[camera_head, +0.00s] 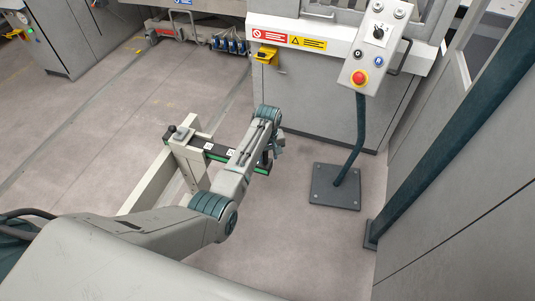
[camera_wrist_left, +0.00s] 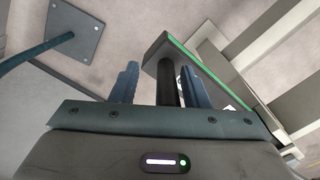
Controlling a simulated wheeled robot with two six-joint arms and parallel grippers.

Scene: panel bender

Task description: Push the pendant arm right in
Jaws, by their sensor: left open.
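A control panel (camera_head: 376,45) with a red stop button stands on a bent teal post, at the upper right of the head view. A dark bar with a green edge (camera_head: 222,153) runs on a pale frame left of it. I cannot tell for sure which is the pendant arm. My left gripper (camera_head: 279,149) is at the bar's right end, partly hidden by my own arm. In the left wrist view its blue fingers (camera_wrist_left: 159,84) are open around a dark upright rod (camera_wrist_left: 167,84). The green-edged bar (camera_wrist_left: 200,68) lies beyond; contact is unclear. My right gripper is not seen.
The post's dark base plate (camera_head: 334,187) stands on the floor, right of the gripper. The white and grey machine (camera_head: 330,100) is behind, and a grey cabinet wall (camera_head: 465,190) is at the right. The floor (camera_head: 90,130) at the left is open.

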